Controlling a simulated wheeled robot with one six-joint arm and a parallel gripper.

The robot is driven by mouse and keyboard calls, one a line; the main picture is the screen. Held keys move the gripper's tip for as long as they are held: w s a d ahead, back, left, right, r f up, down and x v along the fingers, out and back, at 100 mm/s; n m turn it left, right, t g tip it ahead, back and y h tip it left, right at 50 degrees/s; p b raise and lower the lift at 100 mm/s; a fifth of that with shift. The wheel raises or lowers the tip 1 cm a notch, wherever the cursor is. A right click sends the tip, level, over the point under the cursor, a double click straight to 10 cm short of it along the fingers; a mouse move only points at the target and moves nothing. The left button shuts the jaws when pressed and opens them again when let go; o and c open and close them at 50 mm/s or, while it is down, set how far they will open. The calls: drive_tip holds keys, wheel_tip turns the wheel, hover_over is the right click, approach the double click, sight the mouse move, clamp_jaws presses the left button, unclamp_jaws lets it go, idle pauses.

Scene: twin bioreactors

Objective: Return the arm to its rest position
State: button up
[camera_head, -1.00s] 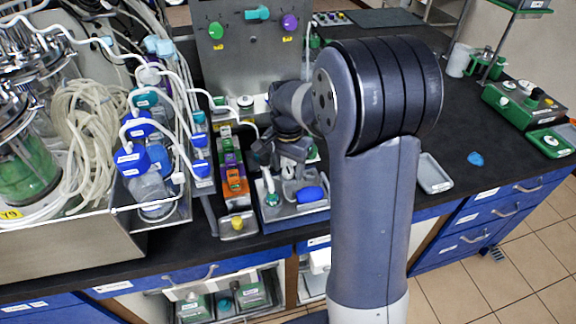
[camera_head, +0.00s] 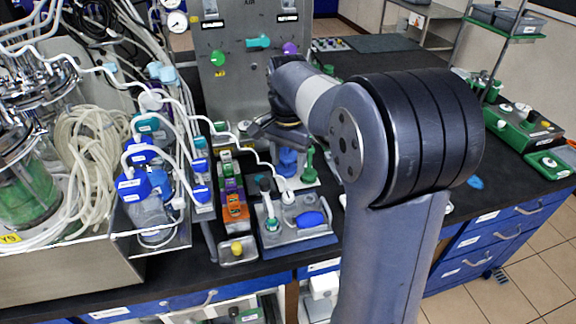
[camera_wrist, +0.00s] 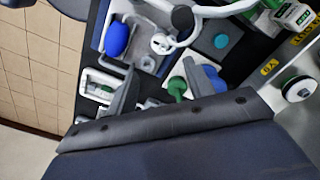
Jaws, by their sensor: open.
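My arm rises in the right half of the head view and bends back over the bench. My gripper (camera_head: 268,130) hangs at its far end, above the bench in front of the grey panel (camera_head: 240,85). It is partly hidden by my own wrist. In the wrist view my gripper (camera_wrist: 165,88) shows two grey fingers spread apart, with nothing held between them. Below it are the grey tray with a blue bulb (camera_head: 311,219) and a small stand with blue and green parts (camera_head: 289,163). The blue bulb also shows in the wrist view (camera_wrist: 117,39).
White tubes and blue-capped bottles (camera_head: 135,188) stand close on the left. A rack with orange and purple parts (camera_head: 235,205) lies left of the tray. A green device (camera_head: 522,128) stands at the right. The dark bench top (camera_head: 395,62) is fairly clear at the back.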

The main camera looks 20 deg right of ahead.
sight(288, 195)
wheel_tip(288, 195, down, 11)
idle(0.7)
drive_tip(key=shift+r+n, duration=0.1)
drive_tip(key=shift+n, duration=0.2)
drive_tip(key=shift+r, duration=0.1)
